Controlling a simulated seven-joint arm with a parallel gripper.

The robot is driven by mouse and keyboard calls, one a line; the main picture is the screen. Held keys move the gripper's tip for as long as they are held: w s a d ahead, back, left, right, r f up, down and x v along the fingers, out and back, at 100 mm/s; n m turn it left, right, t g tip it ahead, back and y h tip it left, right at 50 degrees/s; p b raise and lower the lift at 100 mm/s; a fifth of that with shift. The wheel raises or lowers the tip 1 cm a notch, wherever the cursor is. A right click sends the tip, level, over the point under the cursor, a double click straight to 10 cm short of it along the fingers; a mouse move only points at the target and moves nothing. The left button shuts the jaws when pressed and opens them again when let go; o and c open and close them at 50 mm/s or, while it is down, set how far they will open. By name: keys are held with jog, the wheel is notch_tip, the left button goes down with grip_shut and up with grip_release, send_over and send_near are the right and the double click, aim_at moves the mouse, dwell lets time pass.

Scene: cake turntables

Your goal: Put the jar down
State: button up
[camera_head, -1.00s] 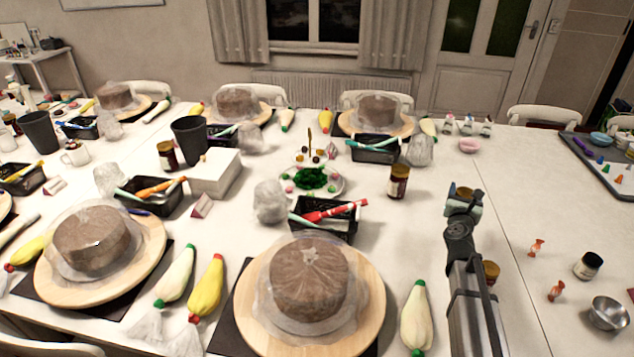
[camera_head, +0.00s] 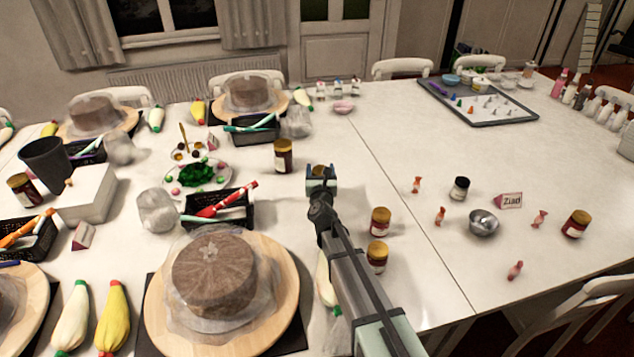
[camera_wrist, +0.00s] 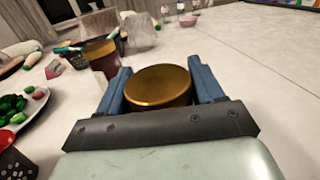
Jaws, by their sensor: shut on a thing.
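My gripper (camera_head: 321,180) is shut on a jar with a gold lid. The jar's lid (camera_wrist: 158,87) shows between the two blue fingers in the wrist view, and a bit of the jar (camera_head: 320,170) shows in the head view. The jar's body is mostly hidden by my gripper, so I cannot tell whether its base touches the white table (camera_head: 385,165). A similar dark jar with a gold lid (camera_head: 283,157) stands upright on the table, just left of my gripper; it also shows in the wrist view (camera_wrist: 102,59).
Two more jars (camera_head: 380,221) (camera_head: 377,256) stand right of my arm. A black basket with tools (camera_head: 218,213) and a cake on a wooden turntable (camera_head: 285,315) are to the left. A metal bowl (camera_head: 484,223) and candies lie farther right. The table beyond my gripper is clear.

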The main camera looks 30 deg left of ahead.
aim_at(321, 171)
jog(key=shift+f, duration=2.35)
jog(key=shift+f, duration=0.1)
jog(key=o, duration=1.2)
jog(key=shift+s+d, duration=0.15)
jog(key=v, duration=0.2)
jog(key=shift+s+d, duration=0.15)
jog(key=shift+s, duration=0.1)
notch_tip(321, 171, up, 6)
jog(key=shift+f, duration=0.1)
jog(key=shift+r, duration=0.7)
